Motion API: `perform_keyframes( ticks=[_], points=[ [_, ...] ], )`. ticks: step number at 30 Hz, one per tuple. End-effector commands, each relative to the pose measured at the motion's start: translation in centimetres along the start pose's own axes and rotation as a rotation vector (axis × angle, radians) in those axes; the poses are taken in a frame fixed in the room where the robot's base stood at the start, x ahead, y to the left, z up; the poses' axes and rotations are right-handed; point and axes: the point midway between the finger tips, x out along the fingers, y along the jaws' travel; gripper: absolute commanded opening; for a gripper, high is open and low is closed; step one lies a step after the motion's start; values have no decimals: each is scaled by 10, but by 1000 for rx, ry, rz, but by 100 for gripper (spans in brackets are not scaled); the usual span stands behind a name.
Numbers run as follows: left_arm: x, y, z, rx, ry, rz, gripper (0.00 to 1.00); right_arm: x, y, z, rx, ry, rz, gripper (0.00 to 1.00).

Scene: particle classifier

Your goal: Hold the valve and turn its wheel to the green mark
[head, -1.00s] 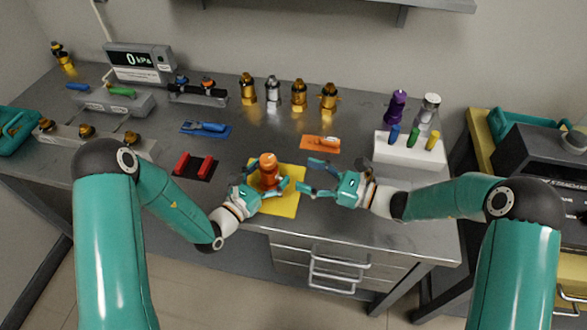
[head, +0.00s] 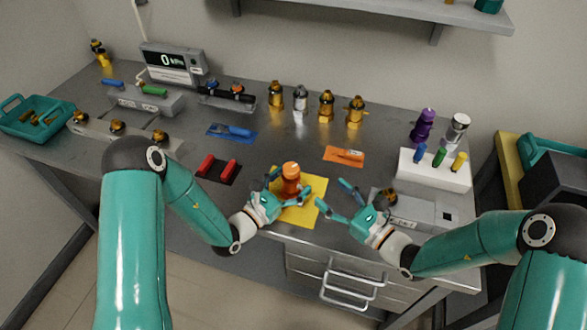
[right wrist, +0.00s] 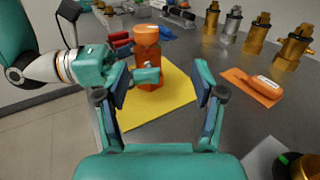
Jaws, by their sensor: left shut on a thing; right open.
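The orange valve (head: 290,178), a cylinder with a rounded top, stands upright over a yellow mat (head: 314,208) near the bench's front edge. It also shows in the right wrist view (right wrist: 147,42). My left gripper (head: 287,200) is shut on its lower part from the left; it shows in the right wrist view too (right wrist: 138,77). My right gripper (head: 333,194) is open and empty to the right of the valve, apart from it. In the right wrist view its fingers (right wrist: 162,84) point toward the valve and mat. I cannot make out a green mark on the valve.
Behind stand several brass and silver fittings (head: 326,106) and an orange pad (head: 344,154). A red-and-black holder (head: 217,169) lies left of the mat. A grey block (head: 412,209) with a brass part (head: 388,197) sits close by my right gripper. A white rack (head: 432,172) stands farther right.

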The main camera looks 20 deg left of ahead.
Motion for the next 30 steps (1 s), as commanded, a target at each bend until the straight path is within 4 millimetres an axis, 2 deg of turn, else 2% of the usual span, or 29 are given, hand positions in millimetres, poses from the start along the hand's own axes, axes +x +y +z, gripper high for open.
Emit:
perform_keyframes(
  ticks=[4, 8, 11, 21, 25, 30],
  points=[
    [0, 0, 0, 1, -1, 1, 20, 0, 17, 4, 40, 23, -12, 68],
    [0, 0, 0, 1, -1, 1, 20, 14, 22, 8, 30, 17, 5, 68],
    [0, 0, 0, 1, -1, 1, 20, 28, 22, 8, 31, 16, 5, 68],
    [0, 0, 0, 1, -1, 0, 20, 91, 23, 7, 30, 15, 5, 68],
    [0, 0, 0, 1, -1, 0, 20, 109, 22, 7, 31, 15, 5, 68],
    [0, 0, 0, 0, -1, 0, 20, 120, 22, 7, 32, 16, 3, 68]
  ],
)
